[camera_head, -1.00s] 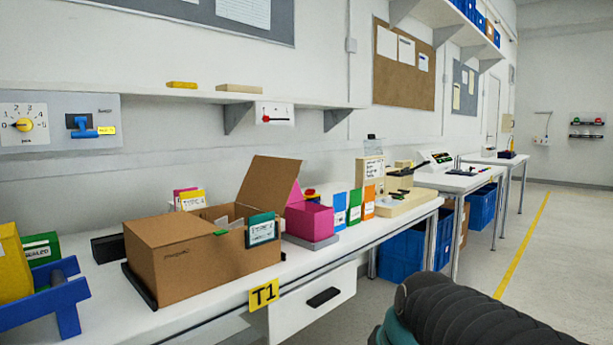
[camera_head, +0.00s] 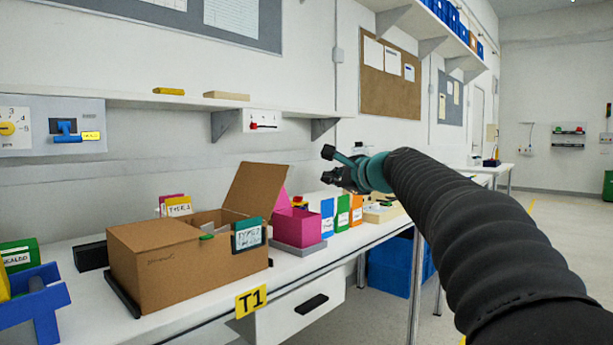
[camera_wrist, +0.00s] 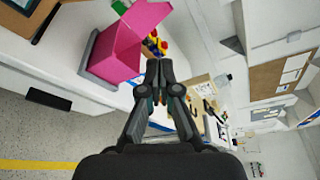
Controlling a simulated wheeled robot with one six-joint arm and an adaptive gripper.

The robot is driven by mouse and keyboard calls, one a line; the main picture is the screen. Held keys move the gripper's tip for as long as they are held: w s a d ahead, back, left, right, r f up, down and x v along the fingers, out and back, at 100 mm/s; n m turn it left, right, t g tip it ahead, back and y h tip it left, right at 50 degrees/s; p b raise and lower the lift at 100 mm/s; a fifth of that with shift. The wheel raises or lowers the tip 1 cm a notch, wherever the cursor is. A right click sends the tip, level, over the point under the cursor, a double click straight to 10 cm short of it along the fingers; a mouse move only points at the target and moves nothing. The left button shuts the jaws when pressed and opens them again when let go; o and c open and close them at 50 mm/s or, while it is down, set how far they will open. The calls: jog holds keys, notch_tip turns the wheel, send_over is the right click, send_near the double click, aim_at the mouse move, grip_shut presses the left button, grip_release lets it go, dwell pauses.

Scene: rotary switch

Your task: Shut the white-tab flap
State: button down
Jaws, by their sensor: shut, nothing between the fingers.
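A pink box (camera_head: 297,224) stands on the bench with its pink lid (camera_head: 281,200) raised, partly behind the cardboard flap. The wrist view shows the pink box (camera_wrist: 114,57) and its open lid (camera_wrist: 146,15). A brown cardboard box (camera_head: 185,268) beside it has its large flap (camera_head: 256,190) standing open and a small green tab on its front. I cannot clearly make out a white tab on either flap. My gripper (camera_head: 331,175) is shut and empty above the bench, right of the pink box; its fingertips meet in the wrist view (camera_wrist: 158,68).
Blue, green and orange binders (camera_head: 343,213) stand right of the pink box. A wall shelf (camera_head: 150,101) with a small switch box (camera_head: 262,121) runs above. A blue rack (camera_head: 38,300) is at the left. A drawer (camera_head: 300,303) is below the bench.

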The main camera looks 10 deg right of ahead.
jog(key=p+x, duration=0.2)
jog(key=x, duration=0.8)
jog(key=s+a+r, duration=0.2)
jog(key=shift+s+a, duration=0.2)
jog(key=shift+a, duration=0.15)
jog(key=shift+a, duration=0.15)
